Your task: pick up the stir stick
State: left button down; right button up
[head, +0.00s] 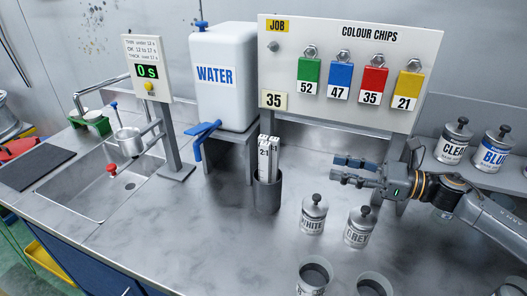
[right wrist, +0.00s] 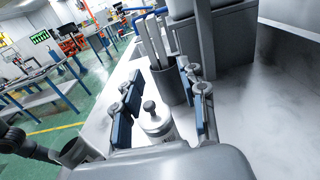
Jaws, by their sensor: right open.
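Several pale stir sticks (head: 268,158) stand upright in a dark grey cup (head: 267,195) on the steel counter. Number tags show at their tops. In the right wrist view the sticks (right wrist: 153,40) rise out of the cup (right wrist: 168,84), beyond my fingertips. My right gripper (head: 345,170) is open and empty, to the right of the sticks and apart from them. In the right wrist view its blue-padded fingers (right wrist: 155,100) are spread, with a lidded can (right wrist: 156,120) visible between them. My left gripper is not in view.
White (head: 313,214) and grey (head: 360,226) lidded cans stand on the counter in front of my right gripper. Open cans (head: 314,276) stand nearer. A water tank (head: 224,76), a chip board (head: 345,70) and a sink (head: 105,185) lie behind and left.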

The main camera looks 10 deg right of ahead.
jog(key=p+x, duration=0.1)
jog(key=x, duration=0.2)
jog(key=p, duration=0.3)
send_near(278, 155)
jog(key=w+x, duration=0.1)
jog(key=x, duration=0.3)
jog(key=p+x, duration=0.1)
jog(key=x, duration=0.1)
jog(key=p+x, duration=0.1)
jog(key=shift+a, duration=0.45)
jog(key=shift+w+a, duration=0.15)
jog(key=shift+a, duration=0.05)
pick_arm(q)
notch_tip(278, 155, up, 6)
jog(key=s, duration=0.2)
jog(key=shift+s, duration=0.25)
pick_arm(e)
jog(key=shift+f, duration=0.15)
grip_shut()
